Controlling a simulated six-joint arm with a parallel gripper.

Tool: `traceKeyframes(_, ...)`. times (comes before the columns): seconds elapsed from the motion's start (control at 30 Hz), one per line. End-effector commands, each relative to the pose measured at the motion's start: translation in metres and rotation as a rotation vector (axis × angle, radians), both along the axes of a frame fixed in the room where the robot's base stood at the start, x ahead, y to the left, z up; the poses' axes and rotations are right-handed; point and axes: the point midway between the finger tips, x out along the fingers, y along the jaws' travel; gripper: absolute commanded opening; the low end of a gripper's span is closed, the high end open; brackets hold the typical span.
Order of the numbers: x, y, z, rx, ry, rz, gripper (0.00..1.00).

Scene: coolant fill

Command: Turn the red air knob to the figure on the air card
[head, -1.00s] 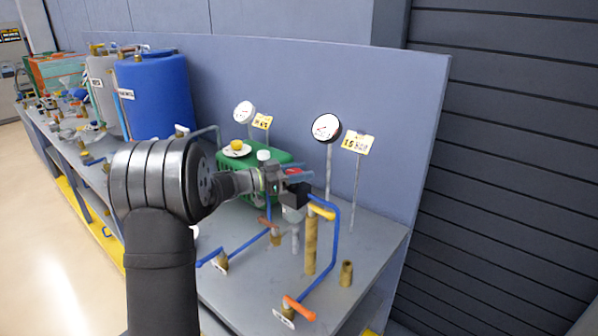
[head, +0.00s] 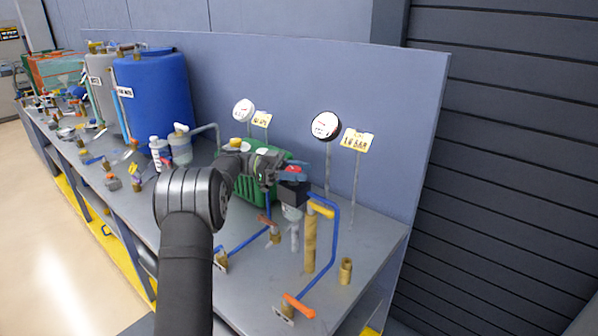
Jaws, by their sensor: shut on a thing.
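The red air knob (head: 293,171) sits on top of a black regulator block (head: 293,193) at the right part of the bench. My gripper (head: 280,172) reaches it from the left and is shut on it; the jaws hide part of the knob. A round white gauge (head: 326,126) stands on a post behind the regulator. Its needle is too small to read surely. To its right a yellow card (head: 357,140) stands on a thin post; its figure is too blurred to read surely.
A green machine (head: 248,190) is behind my wrist. A second gauge (head: 243,110) and yellow card (head: 261,120) stand farther left. Blue pipes, a brass post (head: 310,242) and an orange-handled valve (head: 298,305) are in front. A blue tank (head: 155,95) stands at the back left.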

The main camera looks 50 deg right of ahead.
Motion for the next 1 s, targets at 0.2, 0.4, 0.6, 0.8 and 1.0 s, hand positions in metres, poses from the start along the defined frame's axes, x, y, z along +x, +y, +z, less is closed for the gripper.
traceKeyframes(0.2, 0.0002, 0.0005, 0.0007, 0.0, 0.001, -0.014, 0.18)
traceKeyframes(0.4, 0.0002, 0.0004, 0.0009, -0.001, 0.001, -0.013, 0.18)
traceKeyframes(0.6, 0.0001, 0.0003, 0.0008, -0.001, 0.001, -0.013, 0.63)
traceKeyframes(0.8, -0.0001, 0.0002, 0.0005, -0.001, 0.001, -0.013, 0.63)
traceKeyframes(1.0, -0.0001, 0.0, 0.0101, -0.003, -0.001, -0.013, 0.63)
